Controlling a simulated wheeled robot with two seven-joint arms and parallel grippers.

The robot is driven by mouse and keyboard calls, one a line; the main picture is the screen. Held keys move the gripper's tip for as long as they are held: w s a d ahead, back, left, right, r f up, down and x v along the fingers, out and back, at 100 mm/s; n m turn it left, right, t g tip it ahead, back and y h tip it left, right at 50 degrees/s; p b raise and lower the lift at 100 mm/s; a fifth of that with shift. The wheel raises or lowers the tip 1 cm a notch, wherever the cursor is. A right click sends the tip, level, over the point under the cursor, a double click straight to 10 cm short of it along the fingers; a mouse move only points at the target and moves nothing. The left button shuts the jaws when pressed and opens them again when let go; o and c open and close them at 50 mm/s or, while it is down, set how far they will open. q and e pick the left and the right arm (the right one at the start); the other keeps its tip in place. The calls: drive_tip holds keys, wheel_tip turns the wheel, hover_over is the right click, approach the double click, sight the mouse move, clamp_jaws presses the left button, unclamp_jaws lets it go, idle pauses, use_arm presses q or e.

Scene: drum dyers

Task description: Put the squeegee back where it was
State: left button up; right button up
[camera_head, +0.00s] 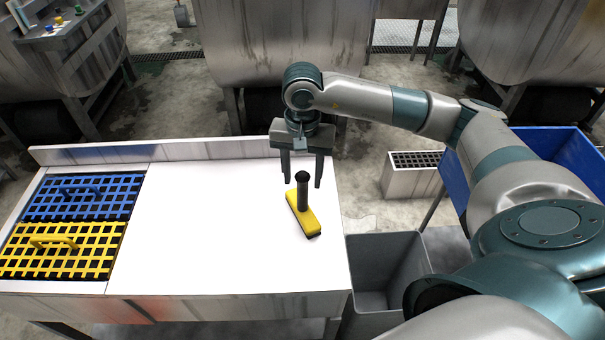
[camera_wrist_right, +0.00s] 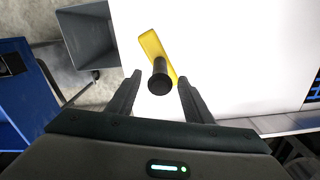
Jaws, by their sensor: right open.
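The squeegee (camera_head: 305,215) has a yellow head with a dark lower edge and a black upright handle. It rests on the white tabletop near its right end. My right gripper (camera_head: 302,184) is open, with its fingers pointing down around or just above the top of the handle; I cannot tell if they touch it. In the right wrist view the handle (camera_wrist_right: 160,80) shows between the open fingertips (camera_wrist_right: 160,82), with the yellow head beyond it. My left gripper is not in view.
The white table (camera_head: 200,220) is bare left of the squeegee. A blue grate (camera_head: 80,197) and a yellow grate (camera_head: 62,250) with handles lie at its left end. A grey bin (camera_head: 385,270) stands by its right edge, and a blue container (camera_head: 560,155) is farther right. Metal drums stand behind.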

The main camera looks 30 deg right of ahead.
drive_tip(key=shift+r, duration=0.15)
drive_tip(key=shift+w+r, duration=0.1)
drive_tip(key=shift+r, duration=0.05)
wheel_tip(320, 180, up, 6)
drive_tip(key=b, duration=0.2)
drive_tip(key=shift+r+b, duration=0.15)
drive_tip(key=shift+b, duration=0.15)
use_arm(q)
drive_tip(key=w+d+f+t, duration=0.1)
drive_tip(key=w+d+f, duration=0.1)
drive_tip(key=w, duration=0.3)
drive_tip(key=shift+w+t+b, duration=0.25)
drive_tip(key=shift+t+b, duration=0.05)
drive_tip(key=shift+b, duration=0.15)
use_arm(e)
drive_tip(key=shift+r, duration=2.7)
